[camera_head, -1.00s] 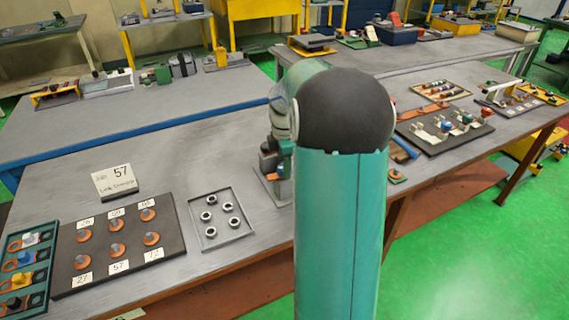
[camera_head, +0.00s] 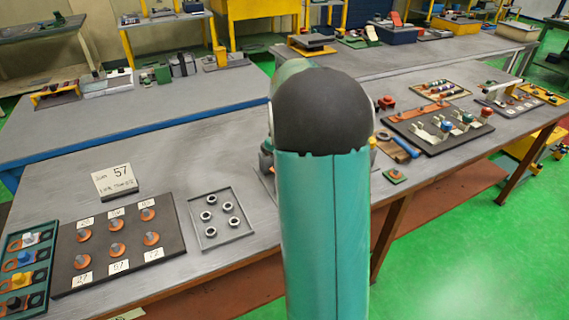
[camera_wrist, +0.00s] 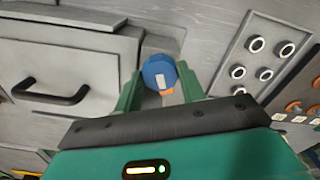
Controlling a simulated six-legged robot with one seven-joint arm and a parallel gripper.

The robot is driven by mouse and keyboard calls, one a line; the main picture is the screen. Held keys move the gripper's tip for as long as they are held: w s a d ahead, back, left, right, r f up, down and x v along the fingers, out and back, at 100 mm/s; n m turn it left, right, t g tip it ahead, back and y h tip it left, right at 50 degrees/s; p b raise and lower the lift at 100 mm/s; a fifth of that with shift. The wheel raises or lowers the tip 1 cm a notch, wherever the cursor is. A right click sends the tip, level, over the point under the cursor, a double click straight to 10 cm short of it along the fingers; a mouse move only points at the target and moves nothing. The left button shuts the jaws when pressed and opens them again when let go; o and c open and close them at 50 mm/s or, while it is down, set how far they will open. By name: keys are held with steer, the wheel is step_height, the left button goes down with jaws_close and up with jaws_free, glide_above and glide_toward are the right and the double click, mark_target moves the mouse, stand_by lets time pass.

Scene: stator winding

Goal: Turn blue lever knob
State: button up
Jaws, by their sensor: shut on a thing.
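A round blue knob (camera_wrist: 159,73) with a pale mark on its face shows in the wrist view, between the two green fingers of my gripper (camera_wrist: 161,88). The fingers are shut on it, one on each side. A small orange part shows just below the knob. What the knob is mounted on is mostly hidden. In the head view my gripper and this knob are hidden behind my own arm.
A grey tray with several metal rings (camera_head: 249,233) lies left of my arm, beside a dark board with orange discs (camera_head: 180,240). A blue-handled tool (camera_head: 408,148) and a lever board (camera_head: 432,146) lie to the right. A black handle (camera_wrist: 50,96) shows in the wrist view.

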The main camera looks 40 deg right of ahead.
steer(key=m, duration=0.5)
steer(key=shift+r+m, duration=0.2)
steer(key=shift+m, duration=0.1)
steer(key=m, duration=0.5)
steer(key=shift+w, duration=0.1)
steer(key=m, duration=0.5)
steer(key=shift+m, duration=0.4)
steer(key=m, duration=0.5)
steer(key=shift+d, duration=0.1)
steer(key=o, duration=1)
steer(key=shift+c, duration=0.2)
steer(key=shift+f, duration=0.1)
